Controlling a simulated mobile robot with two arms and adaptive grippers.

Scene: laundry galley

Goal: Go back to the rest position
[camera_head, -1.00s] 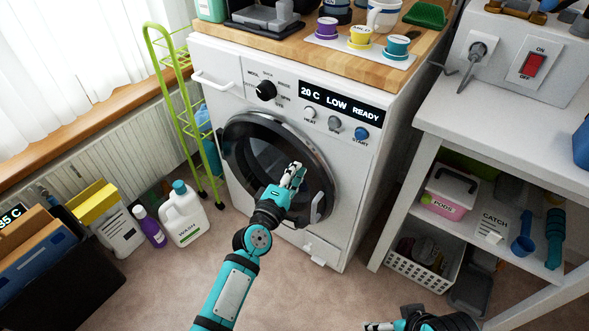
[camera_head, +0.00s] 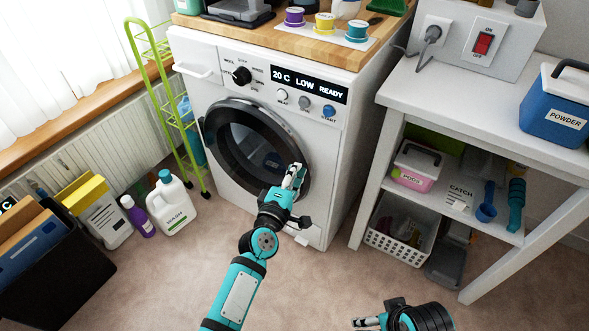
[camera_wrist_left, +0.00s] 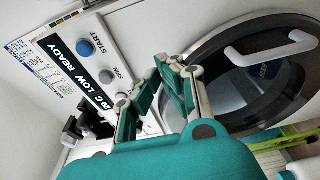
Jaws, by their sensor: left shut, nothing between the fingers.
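My left gripper (camera_head: 294,176) is shut and empty. It is in front of the lower right part of the washer's round door (camera_head: 257,148); the head view does not show the exact gap. In the left wrist view, the gripper's fingers (camera_wrist_left: 160,75) are apart from the white door handle (camera_wrist_left: 270,48). The door looks closed, with dark glass. The washer (camera_head: 340,185) display reads 20 C LOW READY. My right gripper (camera_head: 366,322) shows only partly at the bottom edge of the head view, and its opening is unclear.
A white table (camera_head: 445,100) stands at the right, with a blue powder box (camera_head: 555,115) on top and a basket (camera_head: 400,250) below. A green rack (camera_head: 140,65), wash jug (camera_head: 170,207) and purple bottle (camera_head: 138,217) stand at the left. Bare floor (camera_head: 170,280) lies in front.

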